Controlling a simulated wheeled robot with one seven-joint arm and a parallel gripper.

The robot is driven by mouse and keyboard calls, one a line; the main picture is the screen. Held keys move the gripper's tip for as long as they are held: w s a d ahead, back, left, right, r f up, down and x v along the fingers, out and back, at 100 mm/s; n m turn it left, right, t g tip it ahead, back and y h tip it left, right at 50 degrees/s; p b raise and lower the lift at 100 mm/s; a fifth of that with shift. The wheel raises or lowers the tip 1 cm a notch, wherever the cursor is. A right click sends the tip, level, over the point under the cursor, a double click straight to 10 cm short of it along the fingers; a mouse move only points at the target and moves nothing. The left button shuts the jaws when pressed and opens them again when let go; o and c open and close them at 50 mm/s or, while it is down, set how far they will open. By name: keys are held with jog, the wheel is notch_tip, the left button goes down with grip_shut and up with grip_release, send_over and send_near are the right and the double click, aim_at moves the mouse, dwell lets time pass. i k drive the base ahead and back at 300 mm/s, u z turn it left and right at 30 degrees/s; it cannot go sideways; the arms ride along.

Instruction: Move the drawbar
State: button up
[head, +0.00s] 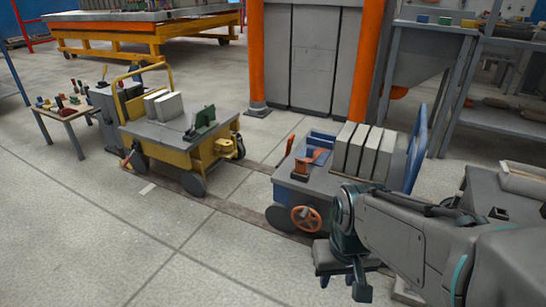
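A grey-topped cart (325,180) with a blue frame stands right of centre, carrying upright pale slabs (362,152) and an orange hand wheel (306,218) on its near side. A slim orange bar (286,148) rises at a tilt from its left end; it may be the drawbar, but I cannot tell for sure. A yellow cart (165,150) stands to the left, apart from the blue one. My gripper (343,284) points down, empty, near and below the hand wheel cart's front right. Its two fingers look spread apart. It touches neither the bar nor the wheel.
A dark strip (235,208) runs along the floor between the carts. A small table with coloured parts (62,112) is at far left. Orange posts (367,60), a grey cabinet (315,55) and shelving (490,135) stand behind. The floor at front left is clear.

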aim_at(290, 141)
jog(key=z, duration=0.05)
jog(key=k, duration=0.6)
jog(key=u, duration=0.9)
jog(key=i, duration=1.7)
jog(key=z, duration=1)
jog(key=i, duration=0.35)
jog(key=z, duration=0.25)
